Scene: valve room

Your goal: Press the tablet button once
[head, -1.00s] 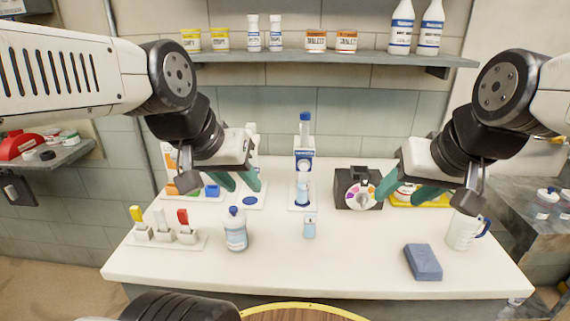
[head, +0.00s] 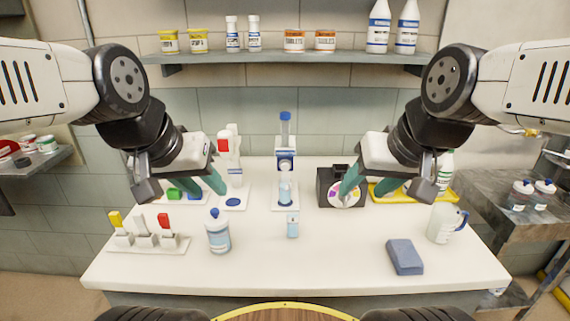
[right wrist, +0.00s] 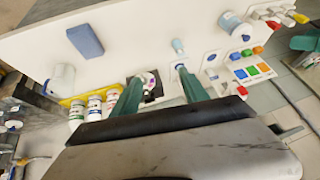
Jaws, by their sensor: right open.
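A white panel with coloured blocks stands at the back left of the counter; its orange, green and blue squares (right wrist: 250,71) show in the right wrist view, and a green block (head: 175,194) shows in the head view. I cannot tell which part is the tablet button. My left gripper (head: 200,191) is open and empty, its teal fingers in front of this panel and hiding much of it. My right gripper (head: 360,194) is open and empty; it also shows in the right wrist view (right wrist: 160,88). Its fingers partly cover the black dial box (head: 326,188).
A white dispenser with a blue-capped tube (head: 285,160) stands at centre. A blue-capped bottle (head: 218,234), three switches (head: 145,240), a blue sponge (head: 405,257) and a jug (head: 443,224) stand nearer. A shelf (head: 290,57) with bottles is above. The front middle counter is clear.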

